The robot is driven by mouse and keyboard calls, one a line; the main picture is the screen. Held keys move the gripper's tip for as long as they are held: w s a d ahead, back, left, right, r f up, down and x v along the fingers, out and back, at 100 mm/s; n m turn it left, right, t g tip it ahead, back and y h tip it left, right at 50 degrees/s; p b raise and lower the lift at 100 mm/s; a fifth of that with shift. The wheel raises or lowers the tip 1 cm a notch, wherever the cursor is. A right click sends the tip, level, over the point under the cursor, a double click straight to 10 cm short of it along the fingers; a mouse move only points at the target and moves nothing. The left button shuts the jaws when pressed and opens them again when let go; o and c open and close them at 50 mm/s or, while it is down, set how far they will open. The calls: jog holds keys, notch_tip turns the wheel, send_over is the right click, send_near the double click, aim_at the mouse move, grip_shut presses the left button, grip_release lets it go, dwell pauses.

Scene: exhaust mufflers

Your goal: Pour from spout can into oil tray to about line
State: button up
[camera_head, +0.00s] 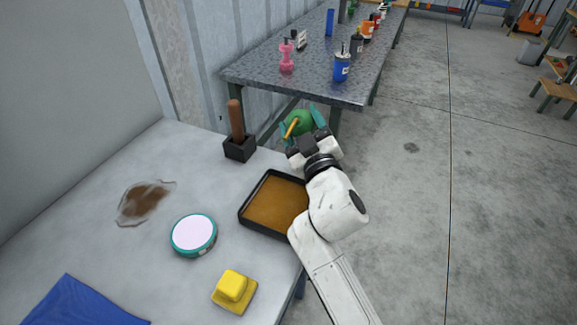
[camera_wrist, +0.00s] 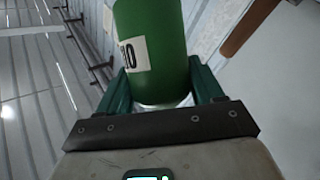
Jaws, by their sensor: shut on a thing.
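The green spout can (camera_head: 303,119) with a yellow spout is in my gripper (camera_head: 301,125), above and beyond the far right of the oil tray. In the head view its end faces me, and the yellow spout points down and left. In the wrist view, the green can (camera_wrist: 165,35) with a white label stands between my two green fingers, which are shut on it. The black oil tray (camera_head: 243,213) sits at the table's right edge, its floor covered with brown liquid. My arm hides its right side. No line or falling stream is visible.
On the light table (camera_head: 95,225) are a black holder (camera_head: 240,151) with a brown handle, a round teal-rimmed tin (camera_head: 194,235), a yellow block (camera_head: 233,290), a brown spill (camera_head: 146,201) and a blue cloth (camera_head: 78,305). A metal bench (camera_head: 310,75) with bottles stands behind.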

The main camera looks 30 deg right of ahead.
jog(key=shift+d+b, duration=0.1)
jog(key=shift+b, duration=0.55)
jog(key=shift+t+b, duration=0.3)
jog(key=shift+b, duration=0.05)
jog(key=shift+r+n, duration=0.4)
jog(key=shift+r, duration=0.05)
jog(key=shift+w+r, duration=0.1)
